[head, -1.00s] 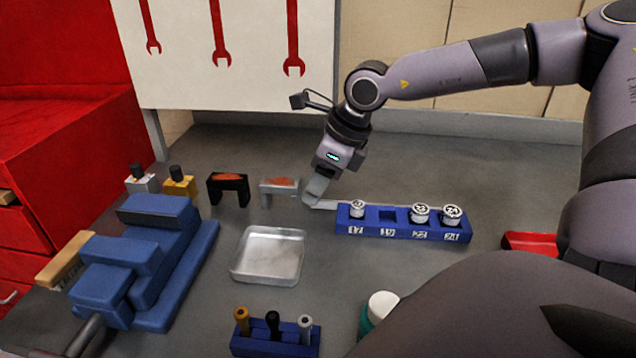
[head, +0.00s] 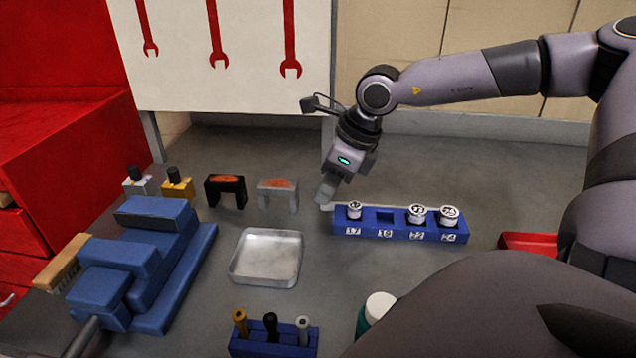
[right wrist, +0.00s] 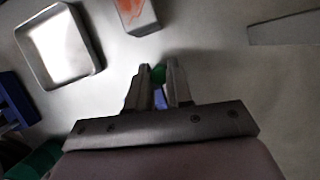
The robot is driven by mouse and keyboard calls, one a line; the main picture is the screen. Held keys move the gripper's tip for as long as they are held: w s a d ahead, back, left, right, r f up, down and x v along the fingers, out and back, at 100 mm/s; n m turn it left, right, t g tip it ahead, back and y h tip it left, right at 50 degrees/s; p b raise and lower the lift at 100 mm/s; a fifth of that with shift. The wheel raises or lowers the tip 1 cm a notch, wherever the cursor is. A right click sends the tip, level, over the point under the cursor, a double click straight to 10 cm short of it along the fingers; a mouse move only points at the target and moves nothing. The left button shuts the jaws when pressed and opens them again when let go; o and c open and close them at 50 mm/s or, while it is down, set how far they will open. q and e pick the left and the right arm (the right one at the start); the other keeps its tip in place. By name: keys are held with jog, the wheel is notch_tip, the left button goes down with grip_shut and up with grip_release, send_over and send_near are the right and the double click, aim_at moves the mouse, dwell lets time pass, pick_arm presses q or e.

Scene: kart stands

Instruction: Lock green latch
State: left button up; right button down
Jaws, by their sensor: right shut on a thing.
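A small green piece (right wrist: 158,73) shows between my right fingertips in the right wrist view; only part of it is visible, and I cannot tell the latch's position from it. My right gripper (head: 326,192) is shut on this green piece, and its fingertips also show in the right wrist view (right wrist: 160,78). In the head view the gripper is low over the bench, at the left end of the blue socket rail (head: 343,229), and hides the green piece. A bit of blue (right wrist: 160,99) shows between the fingers. My left gripper is not in view.
A metal tray (head: 240,275), a grey bracket (head: 278,186) and a black bracket (head: 226,187) stand left of the gripper. A blue vise (head: 140,260) is farther left. A blue tool holder (head: 272,341) is in front. A red tray (head: 530,242) is right. Bench behind the rail is clear.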

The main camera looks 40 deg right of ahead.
jog(key=shift+s+d, duration=0.2)
jog(key=shift+d, duration=0.05)
jog(key=c, duration=1)
grip_release()
jog(key=shift+s+d, duration=0.1)
jog(key=shift+s, duration=0.1)
jog(key=shift+s+r, duration=0.15)
jog(key=shift+r, duration=0.55)
jog(key=shift+p+v, duration=0.3)
jog(key=shift+v, duration=2.55)
jog(key=shift+s+d, duration=0.1)
